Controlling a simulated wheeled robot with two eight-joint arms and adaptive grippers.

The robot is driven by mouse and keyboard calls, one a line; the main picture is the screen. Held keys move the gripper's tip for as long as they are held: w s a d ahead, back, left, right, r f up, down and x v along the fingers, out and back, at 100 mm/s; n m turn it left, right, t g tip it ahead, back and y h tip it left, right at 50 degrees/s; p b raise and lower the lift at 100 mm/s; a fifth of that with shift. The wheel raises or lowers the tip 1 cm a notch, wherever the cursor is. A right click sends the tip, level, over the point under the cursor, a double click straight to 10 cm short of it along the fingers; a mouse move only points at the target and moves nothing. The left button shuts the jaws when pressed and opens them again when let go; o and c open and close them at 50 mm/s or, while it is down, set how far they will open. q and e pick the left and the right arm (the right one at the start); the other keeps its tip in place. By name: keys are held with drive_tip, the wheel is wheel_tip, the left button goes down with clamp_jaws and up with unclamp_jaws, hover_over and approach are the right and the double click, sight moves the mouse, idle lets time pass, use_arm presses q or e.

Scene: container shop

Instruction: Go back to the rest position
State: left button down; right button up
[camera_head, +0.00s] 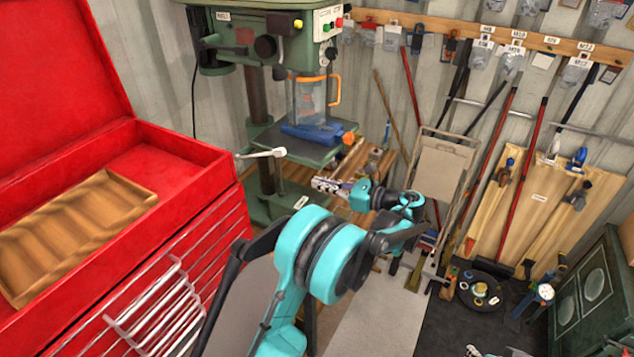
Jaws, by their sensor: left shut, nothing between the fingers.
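My left gripper (320,184) is a small silver-and-black jaw at the end of my teal arm. It points left, in front of the drill press base. It is shut, with nothing held in it. The arm is bent, with its large teal joint in the lower middle of the view and its wrist beyond, to the right.
An open red tool chest (190,190) with a wooden tray (75,225) stands at left. A green drill press (262,30) stands behind my gripper. A folded hand cart (440,170), hanging tools and a black round tray (470,300) are at right. Pale pieces at the bottom edge are unclear.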

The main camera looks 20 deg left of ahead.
idle(0.3)
use_arm(q)
drive_tip(key=s+f+n+t+h+b, duration=0.4)
drive_tip(key=s+n+h, duration=0.45)
drive_tip(key=s, duration=0.55)
drive_tip(key=s+d+f+n+t+h+b, duration=0.1)
drive_tip(key=s+d+f+n+h, duration=0.3)
drive_tip(key=s+d+n, duration=0.1)
drive_tip(key=s+d+f+n+t+h+b, duration=0.1)
drive_tip(key=s+d+f+n+h, duration=0.3)
drive_tip(key=s, duration=0.4)
drive_tip(key=shift+s+d+f+n, duration=0.25)
drive_tip(key=shift+d+n, duration=0.4)
drive_tip(key=shift+d, duration=0.45)
